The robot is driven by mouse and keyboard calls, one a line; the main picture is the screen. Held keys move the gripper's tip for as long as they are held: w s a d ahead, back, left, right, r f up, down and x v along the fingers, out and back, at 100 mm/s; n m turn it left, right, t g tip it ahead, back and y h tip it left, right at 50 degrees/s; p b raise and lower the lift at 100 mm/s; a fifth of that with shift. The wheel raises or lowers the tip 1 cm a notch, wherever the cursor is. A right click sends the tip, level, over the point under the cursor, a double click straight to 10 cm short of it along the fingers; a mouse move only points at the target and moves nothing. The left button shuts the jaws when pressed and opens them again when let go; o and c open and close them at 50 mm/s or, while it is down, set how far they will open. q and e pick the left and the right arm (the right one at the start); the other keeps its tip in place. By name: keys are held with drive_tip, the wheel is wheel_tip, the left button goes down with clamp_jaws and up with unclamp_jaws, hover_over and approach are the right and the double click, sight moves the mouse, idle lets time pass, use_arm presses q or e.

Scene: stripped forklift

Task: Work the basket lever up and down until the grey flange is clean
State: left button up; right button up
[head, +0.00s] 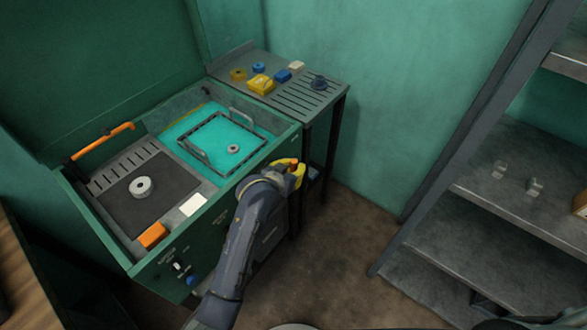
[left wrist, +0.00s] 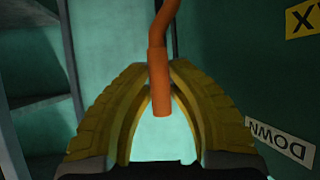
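A dark wire basket (head: 200,160) with grey handles sits in the turquoise bath of the green wash station. A small grey ring-shaped part, seemingly the grey flange (head: 233,149), lies in the basket; its dirt is too small to judge. My left gripper (head: 297,170) is at the station's right front side, at the orange basket lever. In the left wrist view, the yellow fingertips close in on both sides of the orange lever (left wrist: 158,75), whose lower end sticks in between the fingers. A white "DOWN" label (left wrist: 284,142) is beside it. My right gripper is not in view.
A larger pale ring (head: 141,187) lies on the dark mat, with an orange block (head: 152,235) and white card (head: 193,204) at the front edge. A slatted side table (head: 305,95) holds yellow and blue parts. Metal shelves (head: 500,200) stand right; floor between is clear.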

use_arm(q)
drive_tip(key=o, duration=0.5)
drive_tip(key=shift+s, duration=0.1)
drive_tip(key=v, duration=1.2)
